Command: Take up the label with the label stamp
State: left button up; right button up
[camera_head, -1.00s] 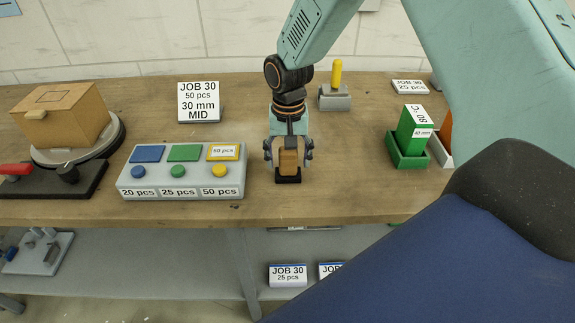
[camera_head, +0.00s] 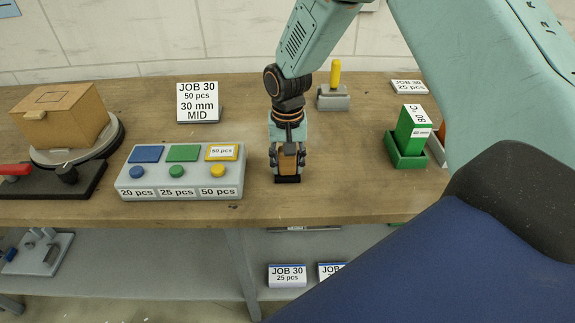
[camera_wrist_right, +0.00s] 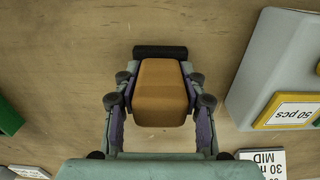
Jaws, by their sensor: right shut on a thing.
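The label stamp (camera_head: 288,179) has a wooden-brown handle and a black base. It stands on the table right of the grey label block (camera_head: 126,188), and the right wrist view shows it too (camera_wrist_right: 161,100). My right gripper (camera_head: 288,160) points down with its fingers shut on both sides of the handle. The label (camera_head: 221,152), white and marked 50 pcs, lies on the yellow-framed pad at the right end of the block; it also shows in the right wrist view (camera_wrist_right: 293,112). My left gripper is out of view.
A JOB 30 sign (camera_head: 198,102) stands behind the block. A grey stand with a yellow handle (camera_head: 335,74) is behind my gripper. A green holder (camera_head: 407,157) is at the right, a wooden box (camera_head: 62,115) on a turntable at the left. Bare table lies around the stamp.

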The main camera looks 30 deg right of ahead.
jog(key=shift+a, duration=0.1)
jog(key=c, duration=0.4)
jog(key=shift+o, duration=0.2)
notch_tip(320, 180, up, 9)
jog(key=shift+r+p, duration=0.15)
jog(key=shift+p, duration=0.25)
jog(key=shift+r, duration=0.4)
jog(key=shift+w, duration=0.1)
